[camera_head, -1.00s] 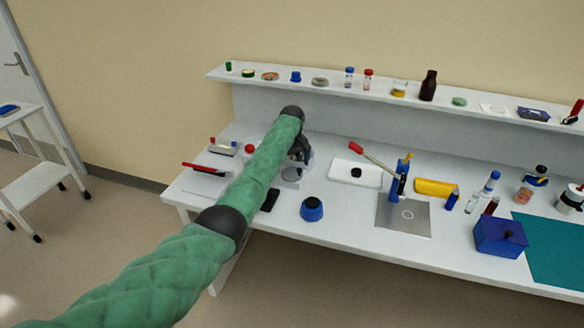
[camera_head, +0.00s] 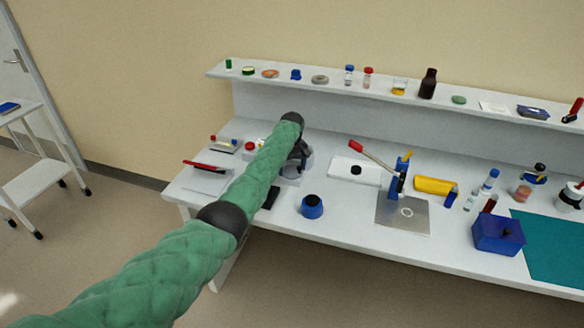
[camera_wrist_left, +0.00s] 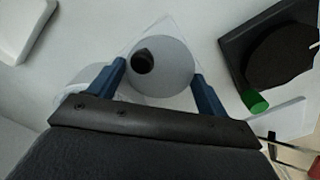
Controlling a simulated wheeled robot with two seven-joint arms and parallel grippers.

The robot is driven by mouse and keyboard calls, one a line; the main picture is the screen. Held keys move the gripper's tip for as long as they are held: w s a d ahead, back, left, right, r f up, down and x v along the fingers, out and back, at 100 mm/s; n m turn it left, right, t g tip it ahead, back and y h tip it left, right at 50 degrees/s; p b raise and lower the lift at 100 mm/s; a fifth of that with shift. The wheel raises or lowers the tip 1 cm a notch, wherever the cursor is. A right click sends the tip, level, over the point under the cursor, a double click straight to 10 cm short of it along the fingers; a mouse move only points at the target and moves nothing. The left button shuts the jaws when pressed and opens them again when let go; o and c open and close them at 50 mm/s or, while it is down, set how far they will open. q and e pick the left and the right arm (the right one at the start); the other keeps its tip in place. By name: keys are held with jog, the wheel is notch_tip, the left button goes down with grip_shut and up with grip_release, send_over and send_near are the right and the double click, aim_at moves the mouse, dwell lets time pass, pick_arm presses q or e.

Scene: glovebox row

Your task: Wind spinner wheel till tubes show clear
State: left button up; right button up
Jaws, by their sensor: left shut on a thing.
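The spinner wheel (camera_wrist_left: 168,78) shows in the left wrist view as a round grey disc with a short black knob (camera_wrist_left: 143,62) near its edge. My left gripper (camera_wrist_left: 158,70) has its two blue fingers on either side of the disc and is shut on it. In the head view the left gripper (camera_head: 298,158) is over the pale grey spinner (camera_head: 290,178) on the bench, and my forearm hides part of it. Whether the tubes in the spinner are clear cannot be seen. My right gripper is in neither view.
A black-topped blue pot (camera_head: 312,207), a white tray (camera_head: 354,170) and a blue press (camera_head: 400,177) stand to the right. The shelf (camera_head: 320,84) runs behind.

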pick_arm(q)
jog(key=m, duration=0.4)
jog(key=shift+m, duration=0.3)
jog(key=m, duration=0.4)
jog(key=shift+m, duration=0.3)
jog(key=m, duration=0.2)
jog(key=shift+m, duration=1.6)
jog(key=shift+r+m, duration=0.1)
jog(key=shift+m, duration=1)
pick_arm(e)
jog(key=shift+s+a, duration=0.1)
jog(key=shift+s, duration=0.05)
pick_arm(q)
jog(key=shift+m, duration=0.3)
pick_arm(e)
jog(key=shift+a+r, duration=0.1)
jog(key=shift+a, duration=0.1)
